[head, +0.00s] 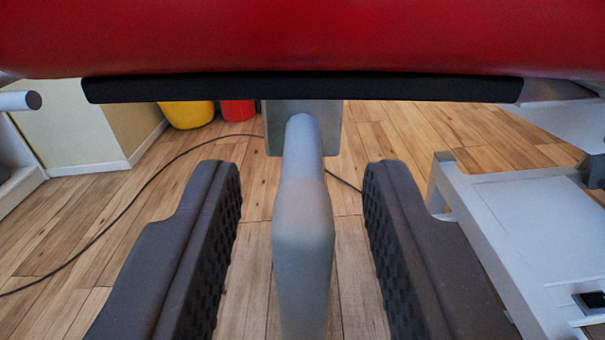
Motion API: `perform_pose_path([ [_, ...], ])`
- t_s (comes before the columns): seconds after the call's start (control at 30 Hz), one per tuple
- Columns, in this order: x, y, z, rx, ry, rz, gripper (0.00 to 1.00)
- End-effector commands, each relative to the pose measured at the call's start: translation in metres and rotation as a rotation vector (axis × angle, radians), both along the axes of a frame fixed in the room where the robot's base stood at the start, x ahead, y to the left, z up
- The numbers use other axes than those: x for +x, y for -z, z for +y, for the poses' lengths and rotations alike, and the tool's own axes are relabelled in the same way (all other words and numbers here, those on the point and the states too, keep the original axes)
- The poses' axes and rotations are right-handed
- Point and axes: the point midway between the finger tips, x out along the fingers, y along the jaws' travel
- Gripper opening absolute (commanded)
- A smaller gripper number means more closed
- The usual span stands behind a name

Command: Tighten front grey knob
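My gripper (301,178) is open, with its two dark grey fingers and ribbed inner pads wide apart. A light grey bar (304,225) with a rounded top end and a thicker lower part shows in the gap between the fingers. Floor shows on both sides of the bar, so neither finger appears to touch it. A grey block (330,130) stands behind its top end, under the red padded couch (300,35). I cannot make out a separate grey knob, nor tell whether this bar belongs to it.
A black edge strip (300,89) runs under the red padding, close above the fingertips. A white frame (520,220) stands at right. Yellow (187,114) and red (238,110) containers are behind at left. A dark cable (130,205) crosses the wooden floor.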

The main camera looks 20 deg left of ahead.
Motion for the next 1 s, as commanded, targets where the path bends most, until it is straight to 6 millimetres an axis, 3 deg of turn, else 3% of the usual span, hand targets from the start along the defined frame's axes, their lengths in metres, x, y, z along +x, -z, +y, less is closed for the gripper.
perform_pose_path([
  [0.23,0.0006,-0.0003,0.0001,0.000,0.000,0.000,0.34],
  [0.37,0.0005,-0.0003,0.0001,0.000,0.000,0.000,0.00],
  [0.77,0.0006,-0.0006,-0.0005,0.036,0.000,0.011,0.00],
  [1.0,0.0015,-0.0017,-0.0028,0.168,0.000,0.045,0.00],
])
